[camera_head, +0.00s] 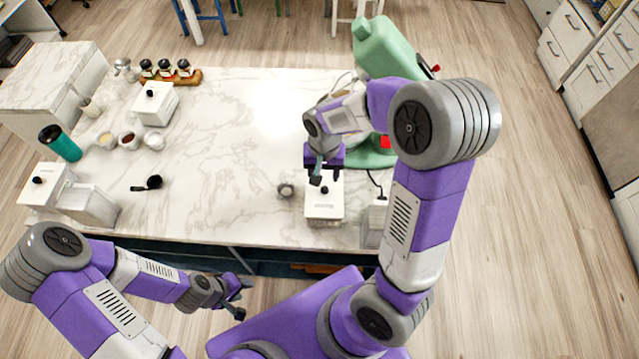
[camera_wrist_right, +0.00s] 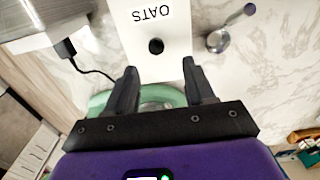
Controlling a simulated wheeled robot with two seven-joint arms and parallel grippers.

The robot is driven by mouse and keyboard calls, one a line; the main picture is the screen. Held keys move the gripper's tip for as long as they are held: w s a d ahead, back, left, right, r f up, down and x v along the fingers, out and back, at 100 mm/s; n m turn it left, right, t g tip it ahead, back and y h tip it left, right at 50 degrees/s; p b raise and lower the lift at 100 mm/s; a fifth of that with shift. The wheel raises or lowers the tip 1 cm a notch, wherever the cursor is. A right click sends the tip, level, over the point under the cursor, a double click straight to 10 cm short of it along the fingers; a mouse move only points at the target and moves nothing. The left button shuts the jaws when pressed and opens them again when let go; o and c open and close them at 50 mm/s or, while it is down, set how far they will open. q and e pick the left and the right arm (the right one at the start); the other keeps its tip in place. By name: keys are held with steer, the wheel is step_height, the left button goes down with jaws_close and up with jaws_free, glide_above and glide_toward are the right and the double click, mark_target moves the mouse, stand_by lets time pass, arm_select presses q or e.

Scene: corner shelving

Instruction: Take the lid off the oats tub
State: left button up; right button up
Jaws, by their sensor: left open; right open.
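The oats tub (camera_head: 324,207) is a white box with a dark round knob on its lid (camera_head: 325,190), standing near the front edge of the marble counter. In the right wrist view the lid (camera_wrist_right: 125,28) shows the word OATS and the black knob (camera_wrist_right: 156,46). My right gripper (camera_head: 324,176) is open above the tub, and its fingers in the right wrist view (camera_wrist_right: 160,82) are apart with nothing between them, the knob lying beyond the tips. My left gripper (camera_head: 241,301) is open and empty, low in front of the counter.
A metal scoop (camera_head: 286,190) lies left of the tub. A grey container (camera_head: 375,222) with a cable stands to its right. A green stand mixer (camera_head: 385,60) is behind my right arm. Other white tubs (camera_head: 155,103), bowls and a teal bottle (camera_head: 60,143) are left. The counter's middle is clear.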

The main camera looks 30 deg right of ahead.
mark_target(325, 189)
steer(key=f, duration=0.2)
steer(key=s+f+b, duration=0.1)
steer(key=f, duration=0.2)
steer(key=shift+f, duration=0.5)
jaws_close()
